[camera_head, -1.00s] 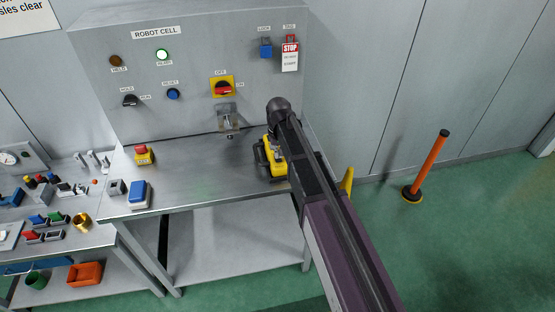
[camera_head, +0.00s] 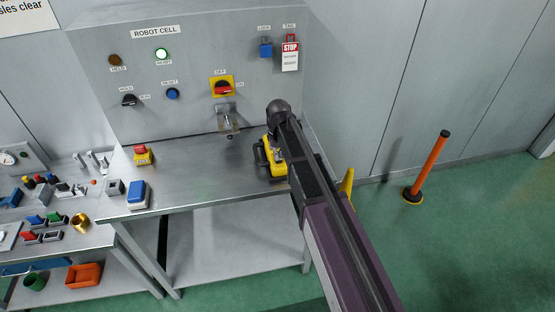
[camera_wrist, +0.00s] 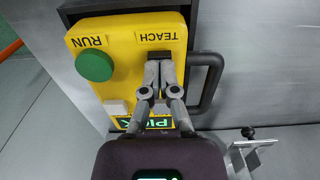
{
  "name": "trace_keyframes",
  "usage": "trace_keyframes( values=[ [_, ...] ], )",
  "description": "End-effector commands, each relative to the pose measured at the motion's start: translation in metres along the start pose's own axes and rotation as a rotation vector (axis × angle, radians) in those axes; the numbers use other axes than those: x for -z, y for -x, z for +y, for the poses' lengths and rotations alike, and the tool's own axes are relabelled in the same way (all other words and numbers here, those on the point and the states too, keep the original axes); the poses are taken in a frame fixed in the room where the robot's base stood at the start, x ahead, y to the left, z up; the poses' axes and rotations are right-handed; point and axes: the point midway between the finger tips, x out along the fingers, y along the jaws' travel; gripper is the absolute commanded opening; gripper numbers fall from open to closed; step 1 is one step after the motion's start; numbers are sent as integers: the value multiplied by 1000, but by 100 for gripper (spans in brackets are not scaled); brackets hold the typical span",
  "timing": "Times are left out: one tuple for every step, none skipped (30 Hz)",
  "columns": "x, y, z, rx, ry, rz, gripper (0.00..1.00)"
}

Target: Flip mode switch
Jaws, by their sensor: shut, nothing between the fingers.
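A yellow control box (camera_head: 272,172) stands on the bench under my arm. In the wrist view the yellow face (camera_wrist: 112,62) carries upside-down RUN and TEACH labels, with a dark switch area (camera_wrist: 159,55) beside TEACH. My gripper (camera_wrist: 159,66) is shut with nothing in it. Its fingertips are over or at the dark switch area, and I cannot tell whether they touch it. The fingers partly hide the switch, so its position is unclear. The gripper also shows small over the box in the head view (camera_head: 277,156).
A green round button (camera_wrist: 95,66) lies left of the fingers, and a black handle (camera_wrist: 212,82) curves to their right. A metal bracket (camera_head: 228,120) is fixed near the rotary switch (camera_head: 222,87). An orange post (camera_head: 427,165) stands on the floor at right.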

Motion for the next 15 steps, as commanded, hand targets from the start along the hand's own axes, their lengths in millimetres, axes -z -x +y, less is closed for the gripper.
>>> trace_keyframes(
  values=[
    [0, -1, 0, 0, 0, 0, 0],
    [0, -2, 0, 0, 0, 0, 0],
    [0, -2, 0, 0, 0, 0, 0],
    [0, -2, 0, 0, 0, 0, 0],
    [0, -1, 0, 0, 0, 0, 0],
    [0, -1, 0, 0, 0, 0, 0],
    [0, 0, 0, 0, 0, 0, 0],
    [0, 0, 0, 0, 0, 0, 0],
    [0, 2, 0, 0, 0, 0, 0],
    [0, 3, 0, 0, 0, 0, 0],
    [0, 4, 0, 0, 0, 0, 0],
    [0, 6, 0, 0, 0, 0, 0],
    [0, 8, 0, 0, 0, 0, 0],
    [0, 10, 0, 0, 0, 0, 0],
    [0, 12, 0, 0, 0, 0, 0]
  ],
)
